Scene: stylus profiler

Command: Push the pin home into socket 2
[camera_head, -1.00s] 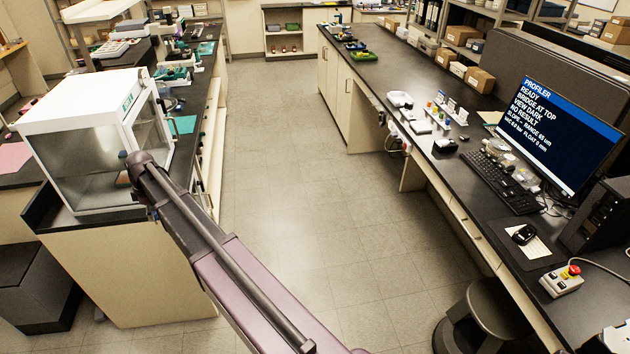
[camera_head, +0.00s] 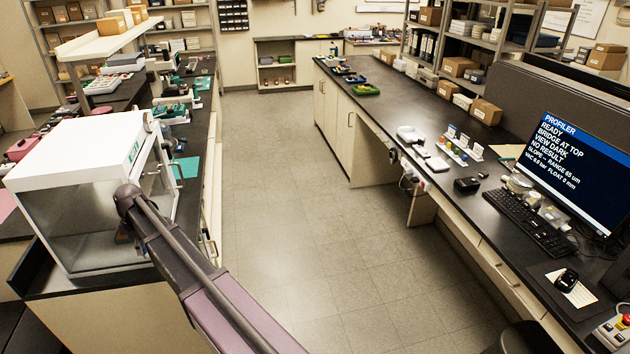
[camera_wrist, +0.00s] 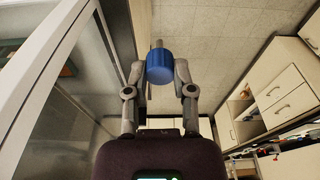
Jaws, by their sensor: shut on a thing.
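In the wrist view my gripper (camera_wrist: 160,72) is shut on a blue cylinder with a grey metal tip, the pin (camera_wrist: 160,67). The tip points away from the wrist, toward the top of the picture. The pin is held over open floor, beside a framed glass panel at the left. In the head view the white, glass-sided cabinet (camera_head: 85,150) stands on the left bench. My arm reaches up to the cabinet's right front, and my gripper and the pin cannot be made out there. Socket 2 cannot be made out in either view.
The monitor (camera_head: 575,165) reads PROFILER READY, BRIDGE AT TOP, VIEW DARK, NO RESULT. The right bench carries a keyboard (camera_head: 530,222), a mouse and small items. A clear floor aisle (camera_head: 270,200) runs between the benches. Drawers and cupboards (camera_wrist: 285,85) flank the right of the wrist view.

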